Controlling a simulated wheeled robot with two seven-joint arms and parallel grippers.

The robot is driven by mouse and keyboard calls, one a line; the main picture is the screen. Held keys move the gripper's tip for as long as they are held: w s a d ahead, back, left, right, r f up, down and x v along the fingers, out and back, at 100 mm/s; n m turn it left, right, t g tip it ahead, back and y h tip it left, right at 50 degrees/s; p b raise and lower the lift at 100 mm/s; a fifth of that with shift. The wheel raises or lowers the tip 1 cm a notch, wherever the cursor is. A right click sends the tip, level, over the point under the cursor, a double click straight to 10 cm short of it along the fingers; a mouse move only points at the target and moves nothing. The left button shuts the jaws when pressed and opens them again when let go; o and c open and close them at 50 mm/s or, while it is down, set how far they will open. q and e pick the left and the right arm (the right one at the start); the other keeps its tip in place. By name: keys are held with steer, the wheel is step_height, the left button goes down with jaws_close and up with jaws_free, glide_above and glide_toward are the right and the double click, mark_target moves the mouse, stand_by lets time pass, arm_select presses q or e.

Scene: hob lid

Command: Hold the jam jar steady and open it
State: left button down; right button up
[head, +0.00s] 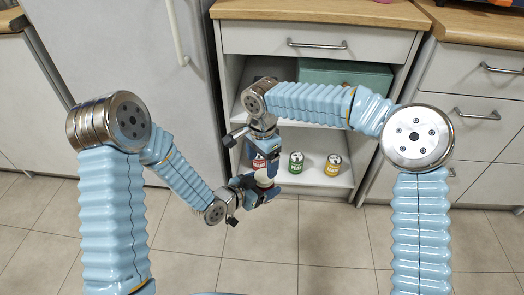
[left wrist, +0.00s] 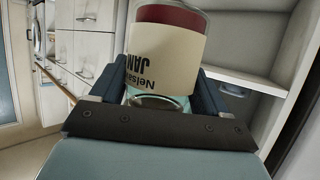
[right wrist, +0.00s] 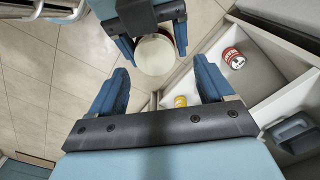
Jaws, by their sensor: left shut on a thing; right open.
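The jam jar (left wrist: 165,52) has a cream label reading JAM upside down in the left wrist view, with dark red at the picture's top. My left gripper (left wrist: 155,85) is shut on it, one finger on each side. In the right wrist view the jar's pale round lid (right wrist: 153,55) shows between the left gripper's fingers. My right gripper (right wrist: 163,78) is open, its fingers apart and empty, with the lid ahead of it. In the head view the right gripper (head: 267,163) is just above the jar (head: 264,181), which is partly hidden by the grippers.
An open cupboard shelf (head: 312,179) behind the grippers holds a green can (head: 296,162), a yellow can (head: 333,165) and a red can (head: 258,162). A green box (head: 345,75) stands on the upper shelf. Tiled floor (head: 330,235) lies clear in front.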

mark_target(261, 175)
steer(key=shift+f, duration=2)
steer(key=shift+r, duration=0.1)
steer(key=c, duration=1.1)
steer(key=n, duration=0.5)
steer(key=shift+a+n, duration=0.1)
steer(key=shift+n, duration=0.2)
steer(key=n, duration=0.4)
steer(key=shift+r+n, duration=0.1)
steer(key=shift+n, duration=0.2)
steer(key=shift+s, duration=0.1)
